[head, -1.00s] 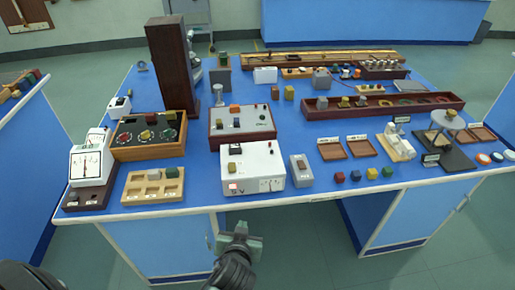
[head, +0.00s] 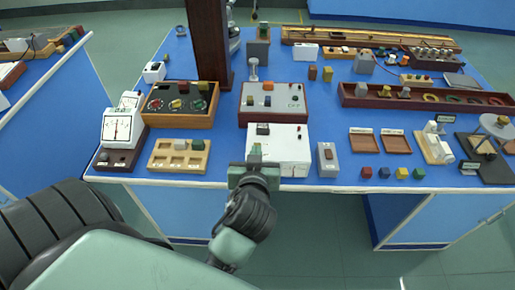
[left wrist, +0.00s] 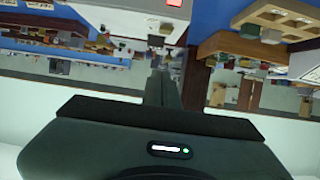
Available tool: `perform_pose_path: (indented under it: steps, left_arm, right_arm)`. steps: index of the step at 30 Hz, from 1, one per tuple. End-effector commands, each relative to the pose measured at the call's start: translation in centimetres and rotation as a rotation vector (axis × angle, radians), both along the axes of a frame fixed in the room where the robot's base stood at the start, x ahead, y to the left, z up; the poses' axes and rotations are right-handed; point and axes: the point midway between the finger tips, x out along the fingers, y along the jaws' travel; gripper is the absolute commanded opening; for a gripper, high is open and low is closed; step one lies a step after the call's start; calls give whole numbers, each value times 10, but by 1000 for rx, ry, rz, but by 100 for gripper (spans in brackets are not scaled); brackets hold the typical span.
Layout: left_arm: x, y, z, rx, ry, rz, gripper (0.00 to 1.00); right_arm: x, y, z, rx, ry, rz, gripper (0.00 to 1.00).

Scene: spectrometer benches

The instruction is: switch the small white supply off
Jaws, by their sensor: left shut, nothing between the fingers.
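The small white supply (head: 290,150) stands at the front edge of the blue bench, with a dark switch (head: 263,129) on its upper left. My left gripper (head: 256,152) is shut and empty, its tips over the supply's front left part, hiding that corner. I cannot tell whether the tips touch it. In the left wrist view the shut fingers (left wrist: 163,75) point toward a white face (left wrist: 130,12) with a red lit patch (left wrist: 174,3) at the top edge. My right gripper is not in view.
A grey switch box (head: 328,160) stands close to the right of the supply. A wooden tray (head: 178,157) lies to its left, and a red-framed panel (head: 272,104) stands behind it. Small coloured cubes (head: 384,173) sit near the front edge.

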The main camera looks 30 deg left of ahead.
Motion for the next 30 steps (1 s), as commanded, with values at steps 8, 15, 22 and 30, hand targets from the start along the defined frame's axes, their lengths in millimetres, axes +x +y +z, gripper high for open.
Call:
perform_pose_path:
  steps: [8, 15, 22, 30]
  left_arm:
    - [47, 30, -18, 6, 0, 1, 0]
    - [63, 40, -50, 1, 6, -1, 0]
    - [61, 38, -69, 0, 2, 1, 0]
    - [61, 38, -71, -1, 1, 0, 0]
  right_arm:
    - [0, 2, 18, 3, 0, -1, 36]
    - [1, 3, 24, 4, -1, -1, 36]
    - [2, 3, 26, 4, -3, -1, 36]
    - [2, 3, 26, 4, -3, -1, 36]
